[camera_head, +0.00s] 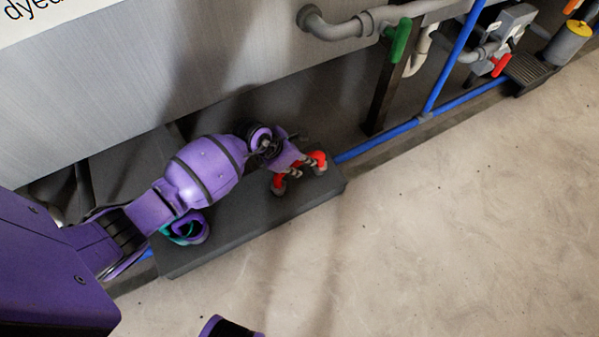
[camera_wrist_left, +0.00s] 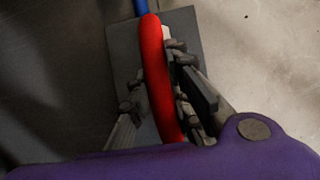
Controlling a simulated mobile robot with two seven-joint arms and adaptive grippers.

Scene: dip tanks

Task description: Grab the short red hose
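The short red hose (camera_head: 318,160) is at the right end of a dark grey block on the floor, partly hidden by my left gripper (camera_head: 297,170). In the left wrist view the red hose (camera_wrist_left: 157,75) runs lengthwise between the fingers of my left gripper (camera_wrist_left: 160,88). The right-hand finger lies close against or over the hose's side. A narrow gap shows between the hose and the left-hand finger, so the gripper looks open around it. My right gripper is not in view.
The dark block (camera_head: 250,222) also bears a teal and purple looped piece (camera_head: 186,232). A blue pipe (camera_head: 380,138) runs along the floor to the right. A large grey tank (camera_head: 190,75) stands behind, with a green-handled valve (camera_head: 398,40).

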